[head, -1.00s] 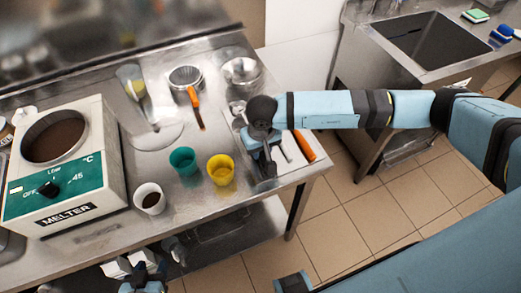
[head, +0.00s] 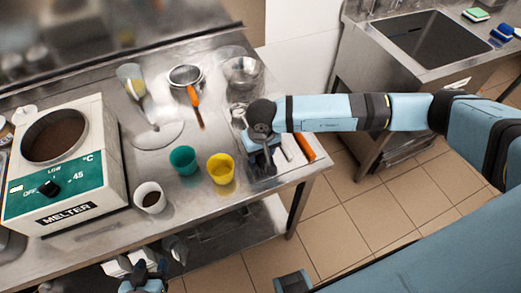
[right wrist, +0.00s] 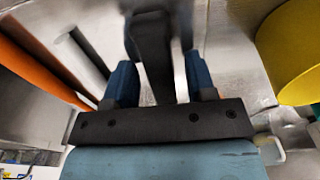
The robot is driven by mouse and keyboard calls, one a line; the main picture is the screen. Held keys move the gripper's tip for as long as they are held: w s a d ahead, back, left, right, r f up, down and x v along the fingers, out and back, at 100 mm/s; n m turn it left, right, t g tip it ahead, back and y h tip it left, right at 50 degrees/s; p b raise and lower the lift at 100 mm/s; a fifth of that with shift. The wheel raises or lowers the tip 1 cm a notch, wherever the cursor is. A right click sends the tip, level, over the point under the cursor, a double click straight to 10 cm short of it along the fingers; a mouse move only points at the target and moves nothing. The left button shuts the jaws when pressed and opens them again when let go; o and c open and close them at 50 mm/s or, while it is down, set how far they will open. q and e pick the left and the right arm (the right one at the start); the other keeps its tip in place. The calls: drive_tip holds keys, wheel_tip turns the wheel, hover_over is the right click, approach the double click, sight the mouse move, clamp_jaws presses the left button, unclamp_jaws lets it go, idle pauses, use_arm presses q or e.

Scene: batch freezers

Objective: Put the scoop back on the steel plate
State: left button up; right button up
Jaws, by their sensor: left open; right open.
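My right gripper (head: 264,160) points down over the steel plate (head: 288,173) near the right end of the table. Its two blue fingers (right wrist: 157,85) stand apart on both sides of a dark handle-like piece (right wrist: 150,50), seemingly the scoop's handle. I cannot tell whether they touch it. The scoop's other end is hidden by the gripper and arm in the head view. My left gripper (head: 143,277) is open and empty, low at the bottom edge, in front of the table.
An orange-handled tool (head: 304,146) lies right of the right gripper. A yellow cup (head: 221,169), a teal cup (head: 183,160) and a white cup (head: 149,198) stand to its left. The melter (head: 68,170) fills the table's left. A strainer (head: 187,78) and a bowl (head: 243,72) stand behind.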

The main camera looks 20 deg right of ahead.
wheel_tip(320, 180, up, 12)
drive_tip(key=b, duration=0.2)
drive_tip(key=shift+s, duration=0.4)
